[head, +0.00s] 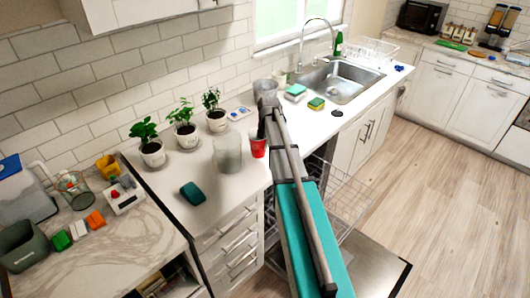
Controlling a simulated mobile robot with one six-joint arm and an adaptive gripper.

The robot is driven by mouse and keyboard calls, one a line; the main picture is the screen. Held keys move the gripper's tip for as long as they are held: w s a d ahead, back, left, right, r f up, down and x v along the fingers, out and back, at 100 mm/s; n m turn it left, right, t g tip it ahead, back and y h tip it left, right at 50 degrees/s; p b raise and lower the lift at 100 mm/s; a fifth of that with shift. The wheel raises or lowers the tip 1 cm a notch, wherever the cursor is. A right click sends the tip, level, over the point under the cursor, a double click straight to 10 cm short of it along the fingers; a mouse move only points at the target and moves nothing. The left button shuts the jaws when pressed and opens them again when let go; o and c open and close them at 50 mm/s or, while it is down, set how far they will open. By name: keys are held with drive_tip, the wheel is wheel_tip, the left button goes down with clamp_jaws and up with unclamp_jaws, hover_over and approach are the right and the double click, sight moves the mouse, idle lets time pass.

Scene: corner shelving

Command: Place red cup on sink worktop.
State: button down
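The red cup (258,149) stands upright on the white sink worktop (219,182), just left of my arm and right of a clear glass jar (228,155). My arm reaches up from the bottom of the head view. My gripper (262,131) appears as a small dark shape at the arm's far end, at or just above the cup's rim. Its fingers are too small and hidden to tell whether they are open or touch the cup. The sink (342,80) is set in the worktop farther right.
Three potted plants (183,130) stand along the wall. A dark teal object (193,194) lies near the front left. Sponges (316,103) lie by the sink. An open dishwasher with a wire rack (345,195) is below the worktop. Bare worktop lies left of the jar.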

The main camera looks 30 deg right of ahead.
drive_tip(key=shift+f+b, duration=1.05)
drive_tip(key=shift+f, duration=0.3)
drive_tip(key=shift+f, duration=0.1)
drive_tip(key=c, duration=0.8)
unclamp_jaws()
wheel_tip(320, 180, up, 12)
drive_tip(key=s+p, duration=0.1)
drive_tip(key=p, duration=1.1)
drive_tip(key=shift+d, duration=0.3)
drive_tip(key=shift+s, duration=0.1)
